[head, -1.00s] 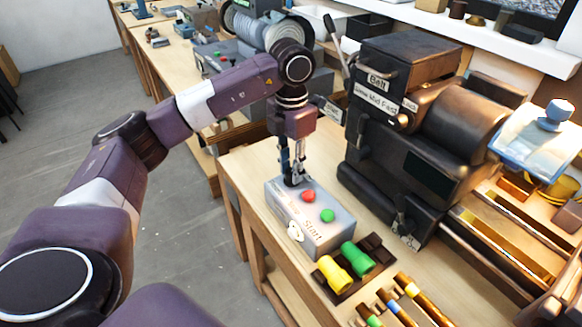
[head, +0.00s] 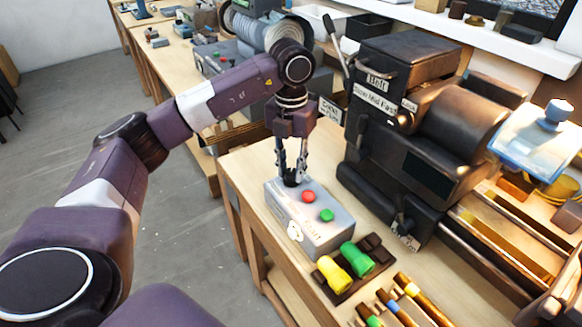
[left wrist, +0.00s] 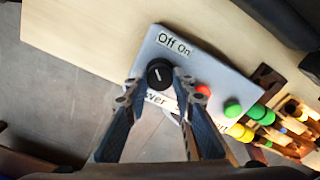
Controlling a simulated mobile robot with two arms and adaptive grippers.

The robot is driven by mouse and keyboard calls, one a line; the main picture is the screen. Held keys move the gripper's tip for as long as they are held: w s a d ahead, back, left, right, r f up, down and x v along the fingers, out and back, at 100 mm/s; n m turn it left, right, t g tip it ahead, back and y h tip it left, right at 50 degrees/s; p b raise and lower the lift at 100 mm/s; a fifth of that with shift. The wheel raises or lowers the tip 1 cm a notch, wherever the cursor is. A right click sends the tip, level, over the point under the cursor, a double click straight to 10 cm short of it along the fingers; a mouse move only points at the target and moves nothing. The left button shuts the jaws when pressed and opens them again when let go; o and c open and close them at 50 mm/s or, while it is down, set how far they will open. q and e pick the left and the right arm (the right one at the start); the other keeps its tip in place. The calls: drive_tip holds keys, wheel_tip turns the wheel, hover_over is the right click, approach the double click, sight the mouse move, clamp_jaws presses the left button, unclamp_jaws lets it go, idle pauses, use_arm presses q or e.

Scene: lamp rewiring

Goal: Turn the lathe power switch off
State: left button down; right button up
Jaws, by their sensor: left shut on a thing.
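The power switch is a black round knob (left wrist: 160,73) on a grey control box (head: 318,232), which stands on the wooden bench. In the left wrist view the knob bears a white pointer line, and "Off On" is lettered above it. The line points roughly up, nearer the "Off" side. My left gripper (head: 291,180) points down from above and is shut on the knob, with one finger on each side; it also shows in the left wrist view (left wrist: 160,92). The fingers partly hide the knob in the head view. My right gripper is not in view.
A red button (head: 308,196) and a green button (head: 327,215) sit close beside the knob. The dark lathe (head: 425,140) stands to the right. Yellow (head: 334,274) and green (head: 357,259) pieces lie in a dark tray, with several tools nearby.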

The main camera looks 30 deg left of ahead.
sight(291, 172)
use_arm(q)
drive_tip(key=shift+w+r, duration=0.15)
drive_tip(key=shift+r, duration=0.05)
drive_tip(key=c, duration=1.8)
unclamp_jaws()
drive_tip(key=shift+o, duration=0.9)
drive_tip(key=shift+f, duration=0.1)
wheel_tip(291, 172, up, 12)
